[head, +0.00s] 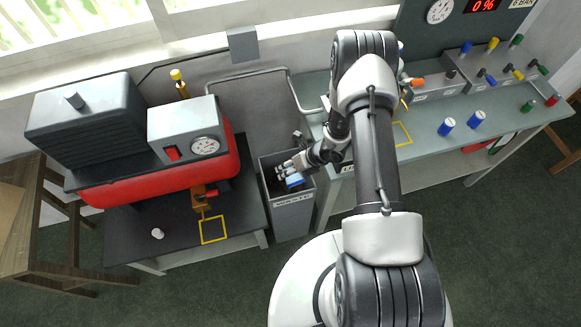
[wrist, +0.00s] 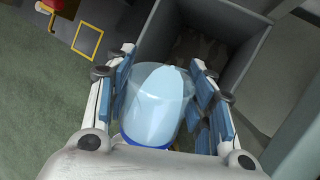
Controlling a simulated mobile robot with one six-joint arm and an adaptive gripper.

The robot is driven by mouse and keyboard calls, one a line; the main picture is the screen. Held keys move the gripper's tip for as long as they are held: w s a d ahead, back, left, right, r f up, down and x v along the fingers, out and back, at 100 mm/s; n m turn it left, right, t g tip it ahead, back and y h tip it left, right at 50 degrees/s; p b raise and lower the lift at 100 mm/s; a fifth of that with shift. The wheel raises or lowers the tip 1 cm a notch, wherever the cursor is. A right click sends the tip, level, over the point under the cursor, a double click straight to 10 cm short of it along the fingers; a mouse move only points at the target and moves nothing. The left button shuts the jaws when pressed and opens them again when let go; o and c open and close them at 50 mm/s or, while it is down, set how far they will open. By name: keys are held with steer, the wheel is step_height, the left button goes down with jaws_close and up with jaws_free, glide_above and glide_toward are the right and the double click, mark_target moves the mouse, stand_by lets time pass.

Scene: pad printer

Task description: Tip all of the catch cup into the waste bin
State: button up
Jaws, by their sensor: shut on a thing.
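My gripper (head: 290,174) is over the mouth of the grey waste bin (head: 292,222). In the wrist view its padded fingers (wrist: 160,95) are shut on the catch cup (wrist: 150,112), a clear cup with a blue base. Pale blue content shows inside the cup, and its surface looks slanted to the walls. The cup's far end points toward the bin's opening, and the bin's inner wall (wrist: 262,62) shows beyond it. In the head view only a small blue part of the cup (head: 294,180) shows. I cannot tell whether anything is flowing out.
A dark bench (head: 150,245) with a red compressor (head: 160,178) and a yellow square outline (head: 213,229) stands left of the bin.

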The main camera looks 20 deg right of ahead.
steer(key=shift+w+r+g+p, duration=0.25)
steer(key=shift+g+p, duration=0.75)
steer(key=shift+p, duration=1.3)
steer(key=shift+w+m+g+p, duration=0.1)
steer(key=shift+m+g+p, duration=0.2)
steer(key=shift+p, duration=0.1)
steer(key=shift+w+a+f+g+b, duration=0.1)
steer(key=shift+w+g+b, duration=0.1)
steer(key=shift+g+b, duration=0.35)
steer(key=shift+g+h+b, duration=0.3)
steer(key=shift+g+b, duration=0.25)
steer(key=shift+w+m+g+b, duration=0.1)
steer(key=shift+m+g+b, duration=0.25)
steer(key=shift+b, duration=0.25)
steer(key=shift+r, duration=0.2)
